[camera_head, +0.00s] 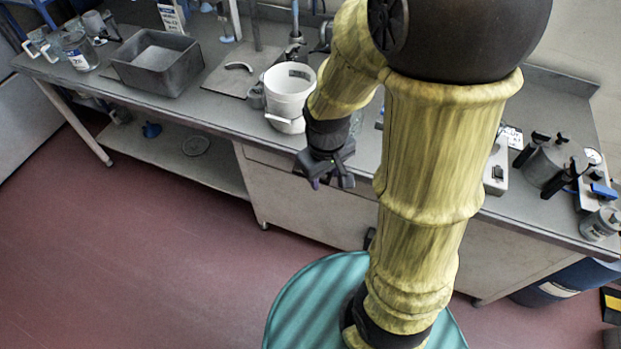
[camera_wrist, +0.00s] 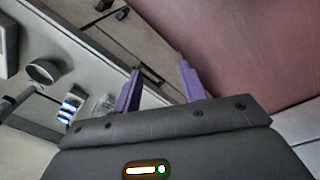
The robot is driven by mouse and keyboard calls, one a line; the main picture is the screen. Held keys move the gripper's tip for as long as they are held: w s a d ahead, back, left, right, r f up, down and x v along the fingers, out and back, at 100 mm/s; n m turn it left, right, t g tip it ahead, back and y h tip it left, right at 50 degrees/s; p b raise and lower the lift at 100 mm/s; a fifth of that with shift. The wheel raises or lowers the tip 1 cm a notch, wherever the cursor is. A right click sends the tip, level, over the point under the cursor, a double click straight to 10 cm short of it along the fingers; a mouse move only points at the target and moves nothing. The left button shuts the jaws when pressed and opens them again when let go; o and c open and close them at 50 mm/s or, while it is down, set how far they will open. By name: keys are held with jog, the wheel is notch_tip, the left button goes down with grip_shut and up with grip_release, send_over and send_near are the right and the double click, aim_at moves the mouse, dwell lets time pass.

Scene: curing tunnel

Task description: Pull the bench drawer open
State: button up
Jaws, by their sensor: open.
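The grey bench (camera_head: 215,115) runs across the head view, with a pale cabinet (camera_head: 300,208) under its middle. A narrow drawer front (camera_head: 262,157) appears along the cabinet's top, partly hidden by my arm and gripper. It looks shut. My gripper (camera_head: 331,181) hangs at the bench's front edge, before the cabinet. In the wrist view my gripper's purple fingers (camera_wrist: 160,66) are apart with nothing between them. The pale bench front (camera_wrist: 125,38) lies beyond them, with small dark fittings (camera_wrist: 104,5) at the top; I cannot tell whether these are the drawer's handle.
A white bucket (camera_head: 287,92), a grey tray (camera_head: 158,62) and a lidded pot (camera_head: 548,163) stand on the bench. A lower shelf (camera_head: 170,150) is at the left. A blue drum (camera_head: 565,282) stands at the right. The red floor (camera_head: 130,260) is clear in front.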

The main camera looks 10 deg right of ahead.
jog(key=w+a+f+m+t+h+b, duration=0.2)
jog(key=w+a+f+m+t+h, duration=0.1)
jog(key=f+m, duration=0.7)
jog(key=w+a+f+m+t+h+b, duration=0.3)
jog(key=f+m+h, duration=0.4)
jog(key=f+m, duration=0.3)
jog(key=w+a+f+m+t+h+b, duration=0.2)
jog(key=a+f+m, duration=0.5)
jog(key=f+m, duration=0.4)
jog(key=w+m+h+b, duration=0.1)
jog(key=w+m+h, duration=0.1)
jog(key=w, duration=0.1)
jog(key=shift+w+m+t+h, duration=0.3)
jog(key=shift+m+t+h, duration=0.1)
jog(key=shift+d, duration=0.25)
jog(key=p+x, duration=0.3)
jog(key=x, duration=1.4)
